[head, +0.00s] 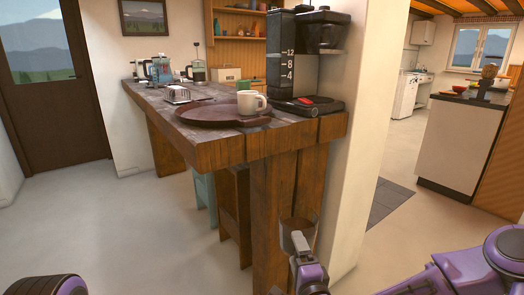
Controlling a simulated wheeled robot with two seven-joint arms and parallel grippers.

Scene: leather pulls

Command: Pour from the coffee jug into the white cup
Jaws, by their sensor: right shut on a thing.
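The white cup (247,104) stands upright on a round brown wooden board near the front of the wooden counter. My right gripper (300,252) is low in front of the counter's end leg, below the counter top. It is shut on the coffee jug (297,233), a see-through vessel with a dark rim. The jug looks roughly upright; its contents are hard to make out against the wood behind. The jug is below the cup and to its right, well apart from it. My left gripper is out of view; only part of my left arm shows at bottom left.
The wooden board (200,115) lies on the counter (225,148). A black coffee machine (292,65) stands behind the cup at right. A white wall end (365,130) stands close right of the counter.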

